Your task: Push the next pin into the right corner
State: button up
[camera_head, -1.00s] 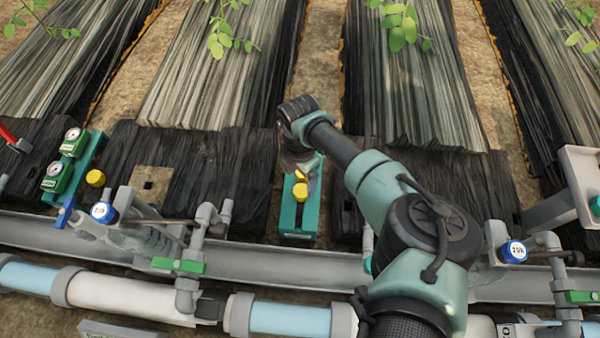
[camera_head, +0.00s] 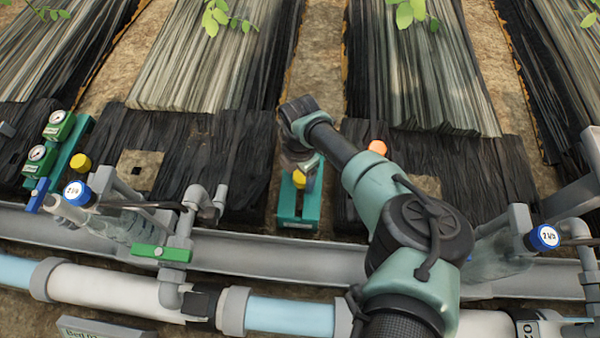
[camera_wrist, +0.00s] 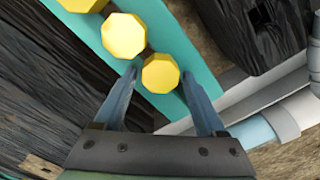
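Yellow pins stand in a row in a teal holder (camera_head: 308,216). A yellow pin (camera_head: 299,179) shows at its far part in the head view, below my gripper (camera_head: 292,160). In the wrist view my gripper (camera_wrist: 158,84) is open, its two grey fingers spread to either side of the nearest yellow pin (camera_wrist: 162,73). I cannot tell if they touch it. Two more yellow pin heads (camera_wrist: 124,37) lie beyond it. An orange round head (camera_head: 377,147) shows on the black film right of my gripper, partly beside my arm.
Black film strips (camera_head: 240,150) carry square cut-outs (camera_head: 140,170). A grey rail (camera_head: 270,264) and pipes (camera_head: 288,317) run across the front. Green gauges (camera_head: 58,126) and a yellow knob (camera_head: 80,163) stand at left. A blue-capped valve (camera_head: 543,237) stands at right.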

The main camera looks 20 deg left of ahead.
aim_at(300, 177)
grip_shut()
jog(key=shift+r+p, duration=3.15)
jog(key=shift+p, duration=1.05)
